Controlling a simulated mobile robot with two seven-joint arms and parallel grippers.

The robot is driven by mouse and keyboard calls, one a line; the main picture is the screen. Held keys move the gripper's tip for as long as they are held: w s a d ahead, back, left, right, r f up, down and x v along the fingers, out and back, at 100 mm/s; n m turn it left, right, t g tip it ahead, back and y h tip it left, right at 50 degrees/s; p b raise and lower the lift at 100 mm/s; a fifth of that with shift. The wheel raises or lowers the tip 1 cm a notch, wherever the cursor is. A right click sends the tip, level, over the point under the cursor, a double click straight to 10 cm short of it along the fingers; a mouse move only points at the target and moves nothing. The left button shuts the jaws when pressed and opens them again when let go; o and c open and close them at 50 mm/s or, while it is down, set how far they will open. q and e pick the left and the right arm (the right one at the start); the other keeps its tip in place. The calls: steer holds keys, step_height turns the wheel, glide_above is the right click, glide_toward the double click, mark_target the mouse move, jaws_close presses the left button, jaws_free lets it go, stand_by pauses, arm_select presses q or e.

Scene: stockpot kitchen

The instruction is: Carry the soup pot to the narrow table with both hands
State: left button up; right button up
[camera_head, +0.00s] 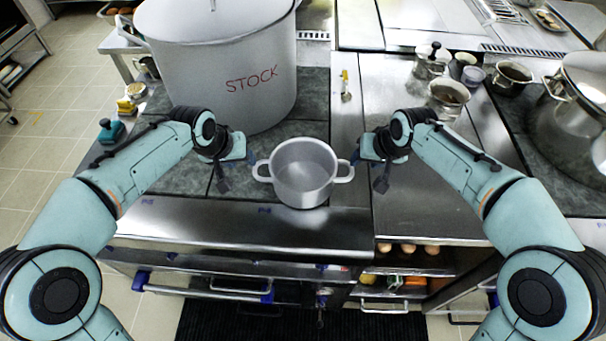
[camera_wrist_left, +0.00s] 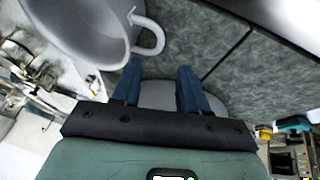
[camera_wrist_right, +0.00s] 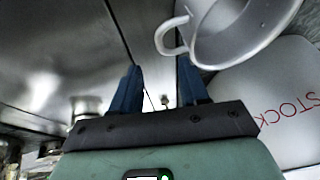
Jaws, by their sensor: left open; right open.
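The soup pot (camera_head: 303,172) is a small light-grey pot with two loop handles, standing upright near the front of the dark stove top. Its inside looks empty. My left gripper (camera_head: 247,155) is open just left of the pot's left handle. In the left wrist view the handle (camera_wrist_left: 151,38) lies ahead of the fingers (camera_wrist_left: 158,85). My right gripper (camera_head: 358,158) is open just right of the right handle. In the right wrist view that handle (camera_wrist_right: 172,36) is ahead of the fingers (camera_wrist_right: 162,90). I cannot tell which surface is the narrow table.
A large pot marked STOCK (camera_head: 225,75) stands close behind the left gripper. A steel counter (camera_head: 420,170) to the right has clear room. Small pots (camera_head: 448,95) and a big lidded pot (camera_head: 580,110) stand further right. A small yellow-handled tool (camera_head: 346,85) lies behind.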

mark_target(254, 170)
arm_select(q)
steer(key=x, duration=1.3)
steer(key=shift+a, duration=0.1)
arm_select(e)
steer(key=x, duration=1.2)
steer(key=shift+w+f, duration=0.15)
steer(key=shift+f, duration=0.25)
arm_select(q)
steer(key=shift+r, duration=0.1)
jaws_close()
arm_select(e)
jaws_close()
